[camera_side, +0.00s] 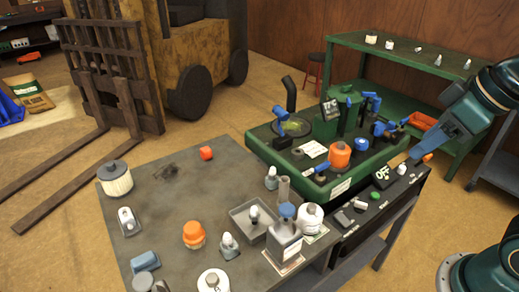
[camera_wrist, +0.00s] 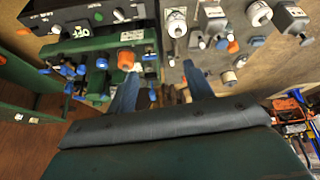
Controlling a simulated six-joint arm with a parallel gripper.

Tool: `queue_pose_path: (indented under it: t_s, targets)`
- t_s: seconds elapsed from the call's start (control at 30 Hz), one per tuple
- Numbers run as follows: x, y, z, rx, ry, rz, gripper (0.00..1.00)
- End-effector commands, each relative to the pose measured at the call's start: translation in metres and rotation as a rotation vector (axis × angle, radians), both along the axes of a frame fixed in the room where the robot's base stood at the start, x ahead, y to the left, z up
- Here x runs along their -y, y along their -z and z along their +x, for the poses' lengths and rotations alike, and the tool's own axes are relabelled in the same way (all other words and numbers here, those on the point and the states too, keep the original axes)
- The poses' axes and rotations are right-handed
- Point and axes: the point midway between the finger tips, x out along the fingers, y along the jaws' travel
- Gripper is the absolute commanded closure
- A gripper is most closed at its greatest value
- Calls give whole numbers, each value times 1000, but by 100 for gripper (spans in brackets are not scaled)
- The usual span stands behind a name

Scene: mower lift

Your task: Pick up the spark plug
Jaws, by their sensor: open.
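I cannot pick out the spark plug with certainty. Several small white and grey pieces stand on the grey table and on the green bench, too small to tell apart. My gripper (camera_side: 426,148) is at the right of the side view, in the air above the right end of the green mower unit (camera_side: 345,187). In the wrist view, the two blue fingers of my gripper (camera_wrist: 160,84) are spread apart with nothing held between them. The wrist view shows the green unit and the table top upside down beyond the fingers.
The grey table (camera_side: 165,205) holds bottles, an orange-capped jar (camera_side: 194,235) and a shallow grey tray (camera_side: 245,229). A black control panel (camera_side: 350,228) runs along its right side. A green bench (camera_side: 400,60) stands behind, and a yellow forklift (camera_side: 195,45) stands back left.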

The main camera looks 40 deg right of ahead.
Motion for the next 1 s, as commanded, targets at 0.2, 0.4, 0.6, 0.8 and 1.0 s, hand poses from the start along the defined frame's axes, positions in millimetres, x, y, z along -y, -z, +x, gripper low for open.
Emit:
queue_pose_path:
  t_s: [0.2,0.4,0.6,0.8,1.0]
  targets:
    - [-23,-1,41,-34,-191,-30,48]
    - [-49,6,79,-57,-374,-52,48]
    - [-78,20,115,-74,-556,-66,48]
    - [-110,41,148,-84,-735,-73,48]
    - [-145,69,175,-91,-912,-71,48]
